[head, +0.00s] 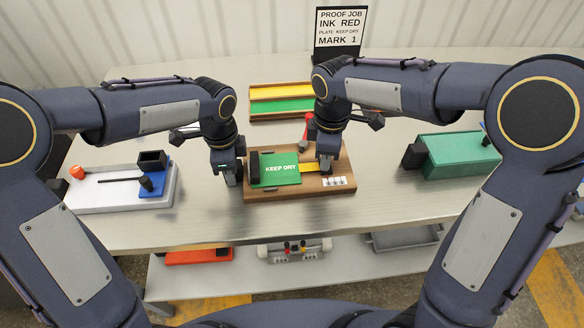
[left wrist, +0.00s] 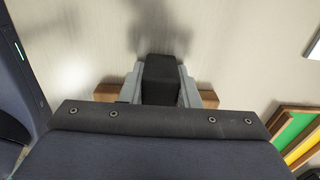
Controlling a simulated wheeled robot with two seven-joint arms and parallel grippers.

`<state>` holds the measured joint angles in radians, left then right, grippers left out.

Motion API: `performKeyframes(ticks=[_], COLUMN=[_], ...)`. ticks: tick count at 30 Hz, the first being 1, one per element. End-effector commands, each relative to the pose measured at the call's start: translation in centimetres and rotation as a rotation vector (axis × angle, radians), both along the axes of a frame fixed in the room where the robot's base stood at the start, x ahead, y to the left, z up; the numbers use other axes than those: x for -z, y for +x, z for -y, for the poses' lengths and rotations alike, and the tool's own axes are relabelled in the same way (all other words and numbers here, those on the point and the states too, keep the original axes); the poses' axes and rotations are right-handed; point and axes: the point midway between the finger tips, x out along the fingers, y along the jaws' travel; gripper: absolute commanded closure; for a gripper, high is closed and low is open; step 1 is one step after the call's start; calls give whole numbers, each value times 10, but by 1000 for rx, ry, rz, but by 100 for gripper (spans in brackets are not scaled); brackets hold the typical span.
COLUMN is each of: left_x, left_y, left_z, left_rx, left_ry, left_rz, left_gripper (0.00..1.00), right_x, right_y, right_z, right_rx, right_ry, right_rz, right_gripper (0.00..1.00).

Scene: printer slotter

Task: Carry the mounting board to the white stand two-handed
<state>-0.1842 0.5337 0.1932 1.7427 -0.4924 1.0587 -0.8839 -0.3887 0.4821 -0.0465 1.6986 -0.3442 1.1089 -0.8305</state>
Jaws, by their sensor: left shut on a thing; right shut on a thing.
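The mounting board (head: 285,195) is a brown wooden board near the front middle of the table. It bears a green plate marked KEEP DRY (head: 278,170), a yellow strip, a black block at its left and small white pieces at its right. My left gripper (head: 231,177) is at the board's left end; the left wrist view shows its fingers (left wrist: 160,85) shut on a dark grip with brown wood on both sides. My right gripper (head: 326,166) is shut at the board's right end, its fingertips partly hidden. A white stand-like base (head: 110,198) lies at the left, with a blue block and black lever.
A wooden tray (head: 279,117) with yellow and green strips stands behind the board; it also shows in the left wrist view (left wrist: 290,150). A green box (head: 460,155) stands at the right. A sign (head: 339,30) is at the back. Bare table lies between board and green box.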

Motion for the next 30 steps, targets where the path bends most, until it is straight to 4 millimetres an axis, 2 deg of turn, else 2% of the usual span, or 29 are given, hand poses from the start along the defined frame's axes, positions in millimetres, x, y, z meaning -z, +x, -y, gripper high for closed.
performKeyframes(ticks=[8, 20, 30], left_x=[-9, -50, -51], left_y=[0, 0, 0], left_z=[0, 0, 0], left_rx=[0, 0, 0], left_ry=[-1, -1, -1], left_rz=[2, 1, 1], left_gripper=[98, 98, 98], right_x=[-9, -50, -50], right_y=[0, 0, 0], right_z=[0, 0, 0], right_rx=[0, 0, 0], right_ry=[1, 1, 1], right_rz=[1, 1, 1], right_gripper=[100, 100, 100])
